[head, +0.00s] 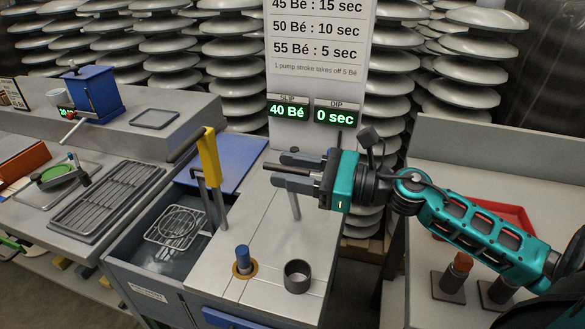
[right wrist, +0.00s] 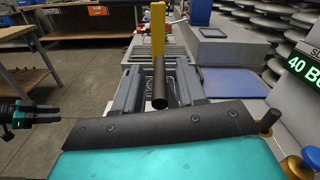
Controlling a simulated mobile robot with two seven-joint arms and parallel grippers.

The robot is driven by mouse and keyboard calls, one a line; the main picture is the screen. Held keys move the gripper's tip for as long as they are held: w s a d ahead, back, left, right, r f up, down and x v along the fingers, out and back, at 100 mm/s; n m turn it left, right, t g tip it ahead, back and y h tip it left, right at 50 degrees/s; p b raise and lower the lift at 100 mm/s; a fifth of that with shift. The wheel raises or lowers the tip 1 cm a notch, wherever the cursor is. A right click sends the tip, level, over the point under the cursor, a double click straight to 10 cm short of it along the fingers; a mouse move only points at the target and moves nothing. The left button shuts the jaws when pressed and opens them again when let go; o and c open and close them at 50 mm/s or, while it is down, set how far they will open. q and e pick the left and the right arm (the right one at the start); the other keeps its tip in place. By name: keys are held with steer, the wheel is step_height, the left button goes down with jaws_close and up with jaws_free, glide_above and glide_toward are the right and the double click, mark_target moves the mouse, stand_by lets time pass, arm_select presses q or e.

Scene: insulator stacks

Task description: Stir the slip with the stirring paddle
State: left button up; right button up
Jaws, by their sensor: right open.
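The slip tank (head: 118,262) stands open at the left of the pale worktop, with dark grey slip (head: 168,258) inside. A yellow upright (head: 209,158) with a dark bar rises beside it; it also shows in the wrist view (right wrist: 157,30). I cannot tell for certain which piece is the stirring paddle. My right gripper (head: 278,171) is open above the worktop, pointing left. A dark rod (right wrist: 160,85) lies ahead of it in the wrist view; in the head view a dark rod shows between the fingers, not visibly clamped. My left gripper (right wrist: 38,115) shows at the left edge of the wrist view, its opening unclear.
A wire basket (head: 176,226) is in the tank. A blue plunger (head: 242,258) in a brass collar and a dark ring (head: 297,276) are on the worktop. The signs read slip 40 Bé (head: 288,111) and dip 0 sec (head: 335,115). A red tray (head: 505,218) lies at right.

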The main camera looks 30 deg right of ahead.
jaws_close()
stand_by(0.3)
steer(key=shift+s, duration=0.1)
